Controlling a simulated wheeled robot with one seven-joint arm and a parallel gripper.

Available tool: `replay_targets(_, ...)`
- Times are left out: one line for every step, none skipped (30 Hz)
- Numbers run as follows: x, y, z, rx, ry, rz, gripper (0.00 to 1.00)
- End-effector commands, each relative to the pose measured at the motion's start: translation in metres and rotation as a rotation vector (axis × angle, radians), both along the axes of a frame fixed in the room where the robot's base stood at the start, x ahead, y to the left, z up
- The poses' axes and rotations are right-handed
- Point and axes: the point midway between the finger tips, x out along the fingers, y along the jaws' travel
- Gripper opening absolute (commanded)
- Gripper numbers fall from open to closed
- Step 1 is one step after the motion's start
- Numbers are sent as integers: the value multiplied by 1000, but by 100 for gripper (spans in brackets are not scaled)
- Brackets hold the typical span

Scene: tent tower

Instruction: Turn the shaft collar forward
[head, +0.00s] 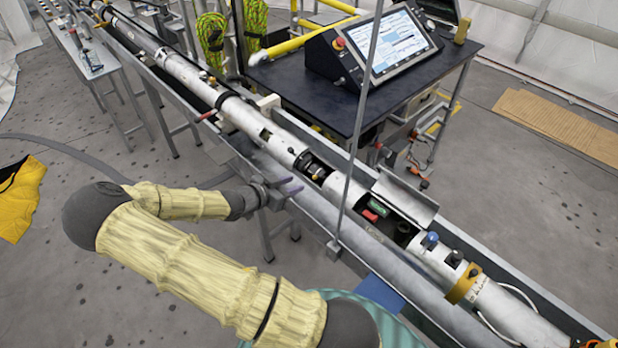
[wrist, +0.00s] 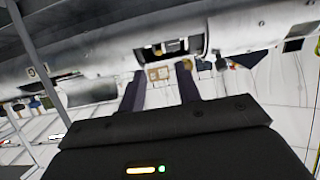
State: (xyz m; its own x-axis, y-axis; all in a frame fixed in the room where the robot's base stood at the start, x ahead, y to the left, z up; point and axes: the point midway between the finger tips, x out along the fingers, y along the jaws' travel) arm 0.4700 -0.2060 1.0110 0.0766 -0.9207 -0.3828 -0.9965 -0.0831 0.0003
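A long white tube (head: 270,138) lies in a metal trough and runs diagonally across the head view. A dark ring-like part (head: 313,167) sits in a gap of the tube; it may be the shaft collar, but I cannot be sure. In the wrist view a window in the tube shows dark and metallic parts (wrist: 175,46). My gripper (head: 291,187) is at the trough's near side, close to this gap. In the wrist view its two dark fingers (wrist: 160,88) are apart with nothing held between them. The fingertips point toward the tube below the window; contact cannot be told.
An orange band (head: 463,284) circles the tube at lower right. An open bay with a raised lid (head: 405,197) holds red and green items. A thin upright pole (head: 357,130) stands right of my gripper. A black table (head: 310,88) with a screen console (head: 388,45) stands behind.

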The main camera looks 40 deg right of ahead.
Motion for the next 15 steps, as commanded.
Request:
replay_targets(0, -7, -2, -3, 2, -2, 33)
replay_targets(0, -11, -3, -4, 4, -2, 33)
replay_targets(0, -16, -5, -2, 4, -4, 33)
replay_targets(-1, -20, -6, -3, 4, -6, 33)
replay_targets(0, -23, -8, -3, 4, -6, 33)
replay_targets(0, -28, -10, -3, 3, -5, 33)
replay_targets(0, -31, -11, -2, 3, -6, 33)
replay_targets(1, -34, -12, -3, 2, -6, 33)
replay_targets(1, -39, -14, -3, 3, -6, 33)
replay_targets(1, -42, -15, -3, 4, -7, 33)
replay_targets(1, -45, -17, -3, 4, -8, 33)
replay_targets(1, -49, -18, -2, 5, -8, 33)
replay_targets(1, -53, -19, -2, 3, -8, 33)
replay_targets(2, -56, -20, -2, 2, -9, 33)
replay_targets(2, -60, -22, -2, 3, -6, 33)
